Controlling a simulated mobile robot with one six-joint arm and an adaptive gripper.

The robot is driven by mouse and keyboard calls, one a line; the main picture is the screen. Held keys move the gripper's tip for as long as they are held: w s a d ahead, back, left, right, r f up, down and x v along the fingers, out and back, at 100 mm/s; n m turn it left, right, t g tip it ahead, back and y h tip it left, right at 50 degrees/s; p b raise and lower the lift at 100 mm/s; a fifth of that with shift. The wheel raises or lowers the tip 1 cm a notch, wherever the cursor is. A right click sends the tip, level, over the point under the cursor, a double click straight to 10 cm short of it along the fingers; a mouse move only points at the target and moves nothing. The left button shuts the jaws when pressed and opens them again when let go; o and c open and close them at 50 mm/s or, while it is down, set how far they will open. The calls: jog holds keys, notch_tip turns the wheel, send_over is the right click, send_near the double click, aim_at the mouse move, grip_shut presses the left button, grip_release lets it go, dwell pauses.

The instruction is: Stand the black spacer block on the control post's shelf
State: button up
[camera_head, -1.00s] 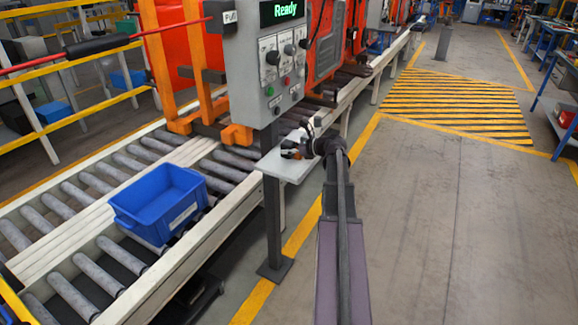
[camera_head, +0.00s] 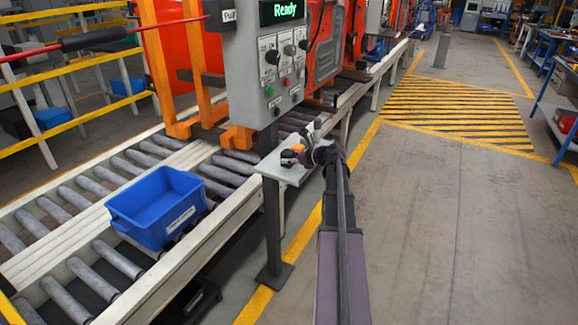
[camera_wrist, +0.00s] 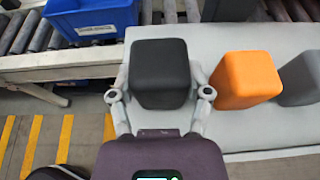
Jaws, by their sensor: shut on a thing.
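The black spacer block (camera_wrist: 160,72) is between the two fingers of my gripper (camera_wrist: 160,92) in the wrist view. My gripper is shut on it. The block stands upright over the left part of the control post's light grey shelf (camera_wrist: 240,128); whether its underside touches the shelf cannot be told. An orange block (camera_wrist: 246,80) stands on the shelf to its right, with a small gap. In the head view, my gripper (camera_head: 306,158) is at the shelf (camera_head: 282,174), under the control post's panel (camera_head: 272,62); the black block is hard to make out there.
A grey block (camera_wrist: 300,78) stands right of the orange one. A blue bin (camera_head: 158,208) sits on the roller conveyor (camera_head: 70,198) left of the post; the bin also shows in the wrist view (camera_wrist: 94,20). The floor to the right (camera_head: 450,230) is clear.

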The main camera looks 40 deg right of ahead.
jog(key=shift+f+b, duration=0.55)
jog(key=shift+f, duration=0.25)
jog(key=shift+f, duration=0.2)
jog(key=o, duration=1.2)
jog(key=shift+r, duration=0.1)
jog(key=shift+r, duration=0.2)
jog(key=p+v, duration=0.4)
jog(key=v, duration=0.8)
jog(key=shift+f, duration=0.1)
